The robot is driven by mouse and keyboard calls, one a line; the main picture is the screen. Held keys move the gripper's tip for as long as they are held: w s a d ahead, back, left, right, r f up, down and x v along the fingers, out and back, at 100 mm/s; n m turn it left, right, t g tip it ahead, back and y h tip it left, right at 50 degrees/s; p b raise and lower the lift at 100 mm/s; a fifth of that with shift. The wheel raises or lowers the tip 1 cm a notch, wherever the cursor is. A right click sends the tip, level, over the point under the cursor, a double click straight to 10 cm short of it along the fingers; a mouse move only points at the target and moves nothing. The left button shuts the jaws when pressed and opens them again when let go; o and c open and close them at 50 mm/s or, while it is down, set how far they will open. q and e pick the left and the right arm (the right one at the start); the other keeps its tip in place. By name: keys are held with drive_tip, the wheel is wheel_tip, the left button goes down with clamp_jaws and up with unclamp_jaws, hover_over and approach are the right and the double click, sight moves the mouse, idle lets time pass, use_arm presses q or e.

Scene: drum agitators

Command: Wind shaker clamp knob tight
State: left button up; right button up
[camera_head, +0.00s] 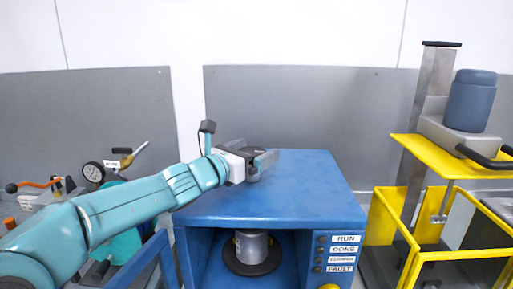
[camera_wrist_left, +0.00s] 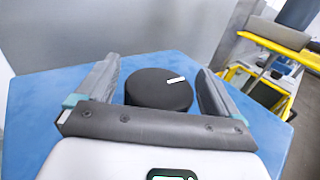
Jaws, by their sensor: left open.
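The clamp knob (camera_wrist_left: 158,90) is a black round knob with a white mark on its top, at the right of the top face in the left wrist view. It stands above the blue top of the shaker cabinet (camera_head: 310,180). My left gripper (camera_wrist_left: 160,85) is open, with one finger on each side of the knob and a visible gap on both sides. In the head view my left gripper (camera_head: 264,160) hides most of the knob. A grey can (camera_head: 251,246) stands on a dark round plate inside the cabinet. My right gripper is not in view.
The cabinet front has a panel with labels such as RUN, DONE and FAULT (camera_head: 341,268). A yellow-framed lift (camera_head: 420,150) with a blue-grey drum (camera_head: 470,100) stands at the right. Equipment with a gauge (camera_head: 93,172) stands at the left. Grey wall panels are behind.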

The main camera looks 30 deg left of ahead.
use_arm(q)
drive_tip(key=shift+w+d, duration=0.1)
drive_tip(key=shift+w, duration=0.6)
drive_tip(key=shift+s, duration=0.1)
drive_tip(key=c, duration=1)
drive_tip(key=shift+o, duration=0.2)
drive_tip(key=m+h+p, duration=0.1)
drive_tip(key=p, duration=0.1)
drive_tip(key=m+h+p, duration=0.1)
drive_tip(key=h+p, duration=0.1)
drive_tip(key=p, duration=0.1)
drive_tip(key=shift+r+g, duration=0.3)
drive_tip(key=shift+r, duration=0.1)
drive_tip(key=shift+d+f+m+g+h+p, duration=0.15)
drive_tip(key=shift+m+g+h+p, duration=0.15)
drive_tip(key=shift+m+h+p, duration=0.35)
drive_tip(key=shift+f+h, duration=0.15)
drive_tip(key=shift+h, duration=0.2)
drive_tip(key=shift+d, duration=0.1)
